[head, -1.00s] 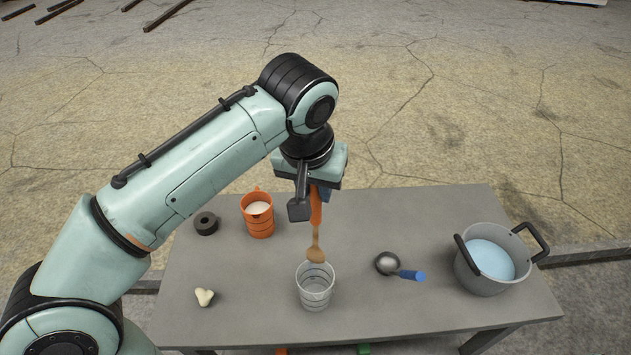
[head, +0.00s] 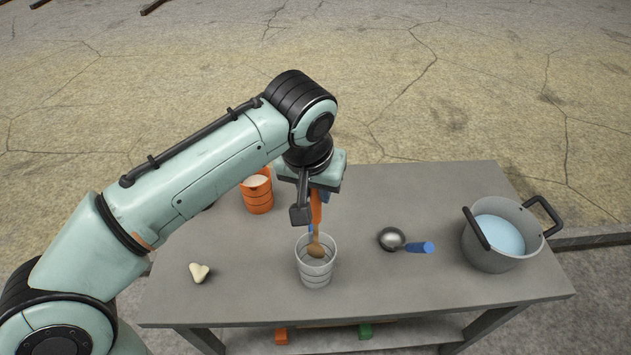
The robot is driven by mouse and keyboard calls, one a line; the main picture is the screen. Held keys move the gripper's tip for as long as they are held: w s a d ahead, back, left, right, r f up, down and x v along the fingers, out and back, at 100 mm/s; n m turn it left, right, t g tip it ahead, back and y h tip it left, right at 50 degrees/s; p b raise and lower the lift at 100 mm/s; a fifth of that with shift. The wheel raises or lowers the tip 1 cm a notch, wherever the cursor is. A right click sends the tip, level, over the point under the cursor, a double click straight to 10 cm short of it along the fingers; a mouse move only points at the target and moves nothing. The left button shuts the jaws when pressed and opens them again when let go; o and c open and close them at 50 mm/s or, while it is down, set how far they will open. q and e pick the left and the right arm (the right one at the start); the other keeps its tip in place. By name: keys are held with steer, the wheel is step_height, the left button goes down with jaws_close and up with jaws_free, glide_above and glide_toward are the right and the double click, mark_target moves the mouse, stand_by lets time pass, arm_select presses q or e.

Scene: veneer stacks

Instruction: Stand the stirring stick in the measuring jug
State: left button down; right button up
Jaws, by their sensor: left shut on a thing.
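The stirring stick (head: 316,209) has an orange handle and a brown, spoon-like wooden end pointing down. My left gripper (head: 312,204) is shut on its handle and holds it nearly upright. The clear, ringed vessel, which looks like the measuring jug (head: 316,275), stands upright on the table below the gripper. The stick's wooden end shows within the jug's rim, toward its upper part. I cannot tell whether it touches the wall. My right gripper is not in view.
An orange jug (head: 258,200) with pale contents stands behind left, partly hidden by my arm. A cream heart-shaped piece (head: 199,273) lies left. A ladle with a blue handle (head: 419,247) and a grey pot (head: 487,258) of blue liquid are right. The grey table (head: 400,292) is clear in front.

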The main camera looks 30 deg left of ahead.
mark_target(316, 204)
arm_select(q)
steer(key=shift+f+b, duration=1.25)
steer(key=shift+f, duration=0.9)
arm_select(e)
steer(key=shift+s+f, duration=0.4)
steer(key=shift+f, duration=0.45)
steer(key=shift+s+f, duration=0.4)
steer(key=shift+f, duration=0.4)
arm_select(q)
steer(key=c, duration=0.7)
jaws_free()
